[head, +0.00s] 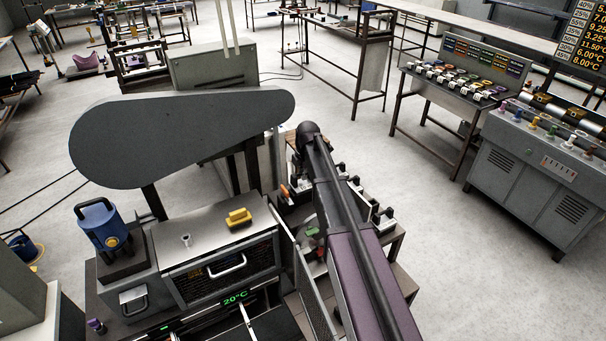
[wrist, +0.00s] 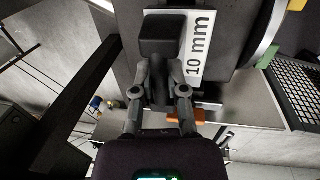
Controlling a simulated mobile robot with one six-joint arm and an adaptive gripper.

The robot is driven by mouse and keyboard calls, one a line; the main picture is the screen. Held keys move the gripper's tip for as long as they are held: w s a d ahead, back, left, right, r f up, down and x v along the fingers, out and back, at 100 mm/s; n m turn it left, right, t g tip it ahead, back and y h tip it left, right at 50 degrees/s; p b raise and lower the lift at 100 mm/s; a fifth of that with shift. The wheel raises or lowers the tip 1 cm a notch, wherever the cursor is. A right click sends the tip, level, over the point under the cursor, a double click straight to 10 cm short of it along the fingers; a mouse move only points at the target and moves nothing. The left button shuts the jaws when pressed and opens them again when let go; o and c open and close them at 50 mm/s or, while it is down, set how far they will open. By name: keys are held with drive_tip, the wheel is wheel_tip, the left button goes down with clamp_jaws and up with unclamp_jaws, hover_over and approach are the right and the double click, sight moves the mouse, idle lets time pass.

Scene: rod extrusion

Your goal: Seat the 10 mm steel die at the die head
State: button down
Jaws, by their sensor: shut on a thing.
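In the wrist view my gripper (wrist: 161,80) is shut on a dark block (wrist: 165,35), taken to be the grip of the 10 mm steel die. A white plate marked "10 mm" (wrist: 196,60) shows directly behind the block; I cannot tell whether the two are joined. The die's working face and the die head cannot be made out. In the head view my arm runs up across the middle and hides the gripper and what it holds. The machine (head: 225,262) with the 20°C display stands left of the arm.
An orange piece (wrist: 186,115) lies below the gripper. A rack (head: 385,213) stands right of my arm; open floor lies beyond.

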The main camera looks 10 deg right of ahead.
drive_tip(key=shift+f+b, duration=0.35)
drive_tip(key=shift+f, duration=0.05)
drive_tip(key=c, duration=0.6)
unclamp_jaws()
drive_tip(key=shift+r, duration=0.2)
